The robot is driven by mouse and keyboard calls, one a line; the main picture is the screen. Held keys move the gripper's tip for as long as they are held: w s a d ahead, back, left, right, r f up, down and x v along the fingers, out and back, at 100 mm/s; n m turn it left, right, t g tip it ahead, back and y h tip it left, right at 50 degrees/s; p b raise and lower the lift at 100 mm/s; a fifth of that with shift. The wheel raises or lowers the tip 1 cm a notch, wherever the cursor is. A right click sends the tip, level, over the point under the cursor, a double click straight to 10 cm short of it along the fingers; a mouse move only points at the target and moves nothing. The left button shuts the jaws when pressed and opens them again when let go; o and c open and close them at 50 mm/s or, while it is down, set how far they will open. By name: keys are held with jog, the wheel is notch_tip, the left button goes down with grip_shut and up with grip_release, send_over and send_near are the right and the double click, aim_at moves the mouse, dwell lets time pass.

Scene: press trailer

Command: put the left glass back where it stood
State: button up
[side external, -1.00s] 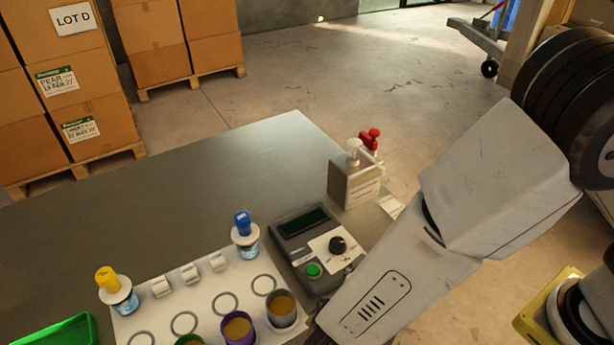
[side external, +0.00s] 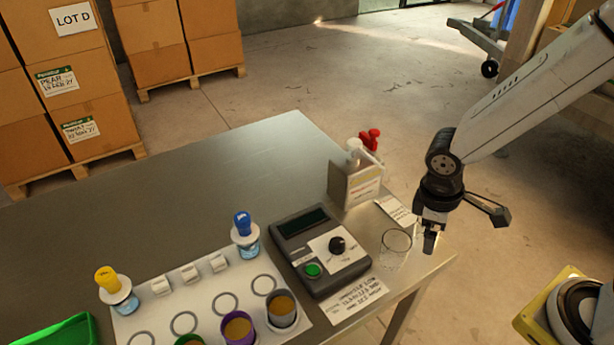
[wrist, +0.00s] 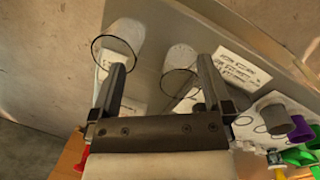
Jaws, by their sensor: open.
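One clear glass (side external: 395,250) stands near the table's front right corner in the side external view, left of my gripper (side external: 425,232). The wrist view shows two clear glasses: one (wrist: 118,42) by the table's edge at the left finger's tip, and one (wrist: 180,62) beside the right finger's tip. The side view does not show the second glass clearly; my gripper may cover it. My gripper is open with nothing between its fingers held. The left fingertip overlaps a glass in the picture; I cannot tell whether they touch.
A white sheet (side external: 205,300) with stamps and cups lies left. The table's edge is very near; floor lies beyond.

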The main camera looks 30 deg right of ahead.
jog(key=w+d+r+m+t+y, duration=0.1)
jog(key=d+r+m+t, duration=0.1)
jog(key=d+m, duration=0.3)
jog(key=shift+w+d+r+m+t+y, duration=0.15)
jog(key=shift+w+r+m+t+y, duration=0.2)
jog(key=shift+m+t, duration=0.25)
dwell(0.6)
